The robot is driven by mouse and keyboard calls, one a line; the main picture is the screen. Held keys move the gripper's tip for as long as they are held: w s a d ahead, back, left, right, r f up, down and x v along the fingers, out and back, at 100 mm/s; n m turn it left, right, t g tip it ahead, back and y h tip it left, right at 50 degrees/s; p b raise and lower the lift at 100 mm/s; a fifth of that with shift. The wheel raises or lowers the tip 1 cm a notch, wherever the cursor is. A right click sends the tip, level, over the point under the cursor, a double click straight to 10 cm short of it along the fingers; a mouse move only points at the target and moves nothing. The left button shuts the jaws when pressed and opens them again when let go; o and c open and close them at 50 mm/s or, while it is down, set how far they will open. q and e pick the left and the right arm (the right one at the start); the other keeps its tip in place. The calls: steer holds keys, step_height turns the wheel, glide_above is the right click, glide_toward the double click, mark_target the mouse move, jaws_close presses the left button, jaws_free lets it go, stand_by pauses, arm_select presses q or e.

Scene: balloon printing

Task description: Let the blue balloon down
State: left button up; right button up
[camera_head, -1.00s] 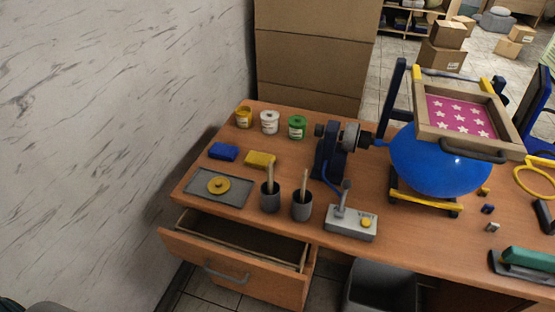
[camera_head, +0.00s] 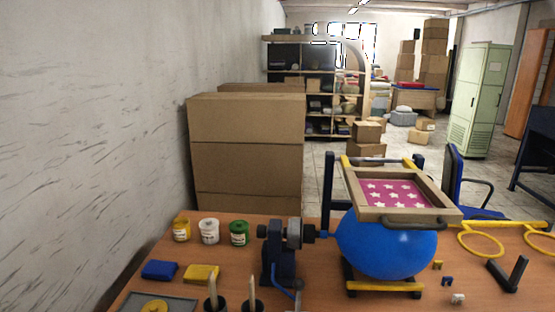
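The blue balloon (camera_head: 385,248) is round and inflated. It sits at the right of the table, in a dark stand with a yellow bar (camera_head: 384,287). Its neck points left at the nozzle of the dark blue pump or valve unit (camera_head: 283,252) and appears to meet it. A wooden printing frame (camera_head: 418,214) with a pink screen of white stars (camera_head: 395,192) lies tilted over the top of the balloon. The lever box is out of the picture below. Neither of my grippers shows.
Yellow, white and green paint jars (camera_head: 209,231) stand at the back left of the wooden table (camera_head: 335,296). Blue and yellow sponges (camera_head: 160,270) lie before them. Yellow rings (camera_head: 480,240) stand at right. Cardboard boxes (camera_head: 246,150) stack behind. Small clips lie right of the balloon.

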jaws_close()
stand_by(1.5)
